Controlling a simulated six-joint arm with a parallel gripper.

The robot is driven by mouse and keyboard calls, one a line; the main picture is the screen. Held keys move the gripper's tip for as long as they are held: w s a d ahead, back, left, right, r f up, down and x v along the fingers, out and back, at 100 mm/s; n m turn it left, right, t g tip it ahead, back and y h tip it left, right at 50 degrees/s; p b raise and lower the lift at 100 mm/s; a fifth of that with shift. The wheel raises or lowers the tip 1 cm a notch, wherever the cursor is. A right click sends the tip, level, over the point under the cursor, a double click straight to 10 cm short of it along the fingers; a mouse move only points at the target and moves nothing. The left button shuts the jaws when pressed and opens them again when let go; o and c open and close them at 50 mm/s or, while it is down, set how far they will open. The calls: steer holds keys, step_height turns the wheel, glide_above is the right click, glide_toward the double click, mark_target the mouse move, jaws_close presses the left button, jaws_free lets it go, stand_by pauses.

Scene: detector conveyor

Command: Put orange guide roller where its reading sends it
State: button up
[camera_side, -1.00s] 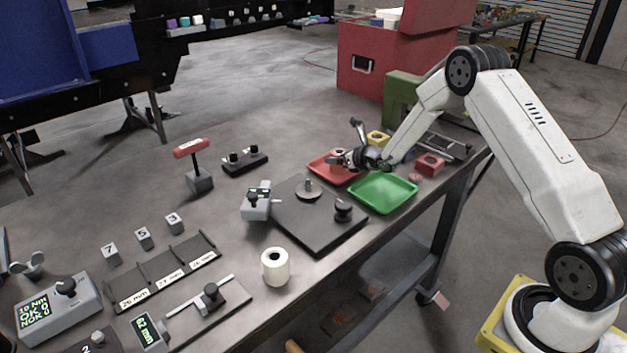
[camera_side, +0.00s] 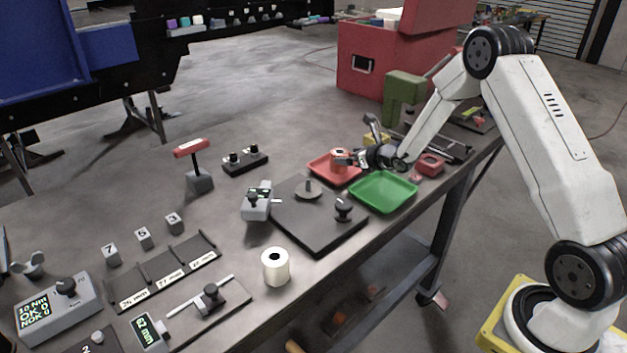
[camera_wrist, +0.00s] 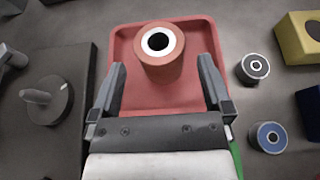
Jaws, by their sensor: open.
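The orange guide roller (camera_side: 338,162) stands upright in the red tray (camera_side: 320,171). In the wrist view the roller (camera_wrist: 160,70) shows a white ring and dark bore on top, near the far part of the tray (camera_wrist: 124,43). My gripper (camera_side: 352,160) is open, low over the tray at the roller's right in the side view. In the wrist view the fingers of my gripper (camera_wrist: 161,65) are spread to either side of the roller's near part, with visible gaps. The gripper holds nothing. The green tray (camera_side: 384,207) beside it is empty.
A black plate with a gauge (camera_side: 257,203) and knob (camera_side: 344,209) lies left of the trays. A white roller (camera_side: 275,266), a "62 mm" display (camera_side: 150,332), labelled slots (camera_side: 165,275) and a torque box (camera_side: 58,309) are farther left. A red block (camera_side: 430,164) sits right.

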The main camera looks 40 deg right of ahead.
steer(key=shift+v, duration=3.7)
steer(key=shift+a, duration=0.15)
steer(key=shift+a+n, duration=0.3)
steer(key=s+a+n+g+y, duration=0.2)
steer(key=a+n, duration=0.2)
steer(key=s+a+n+g+y, duration=0.2)
steer(key=a+n, duration=0.2)
steer(key=a, duration=0.1)
steer(key=s+a+n+g+y, duration=0.2)
steer(key=s+a+n, duration=0.1)
steer(key=a+n, duration=0.1)
steer(key=shift+a+r, duration=0.15)
steer(key=shift+a, duration=0.55)
steer(key=s+a+n+g+h, duration=0.1)
steer(key=s+n+g+h, duration=0.1)
steer(key=s+n, duration=0.5)
steer(key=s+a+r+n+g+h, duration=0.1)
steer(key=s+n, duration=0.6)
steer(key=n, duration=0.9)
steer(key=a+g+h, duration=0.1)
steer(key=g+h, duration=0.1)
steer(key=h, duration=0.1)
steer(key=shift+r, duration=0.15)
steer(key=shift+s+a, duration=0.1)
